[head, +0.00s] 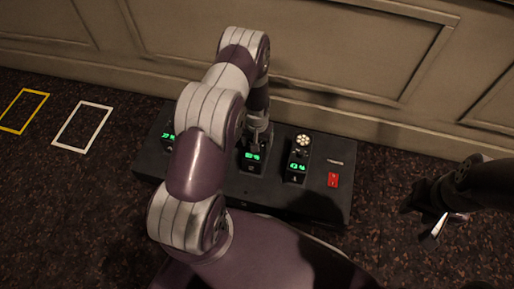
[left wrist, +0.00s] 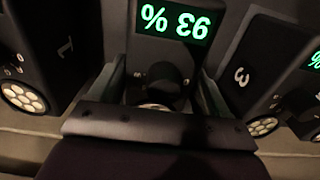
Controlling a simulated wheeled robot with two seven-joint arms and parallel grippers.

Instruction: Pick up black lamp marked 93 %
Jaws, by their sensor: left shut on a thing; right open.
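The black lamp marked 93 % (head: 251,160) is the middle one on a dark desk box (head: 225,192). In the left wrist view the lamp (left wrist: 150,48) fills the centre, with its green display upside down. My left gripper (left wrist: 163,95) is shut on this lamp, one finger on each side of its body. Whether the lamp is lifted off the box cannot be told. My right gripper (head: 432,226) is open and empty at the right, apart from the box.
A lamp marked 43 % (head: 297,165) stands right of the held one. Another lamp (head: 168,138) is partly hidden behind my left arm. A red switch (head: 333,180) is at the box's right end. Yellow (head: 22,110) and white (head: 83,127) outlines lie on the clear floor at left. A panelled wall (head: 345,60) stands behind.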

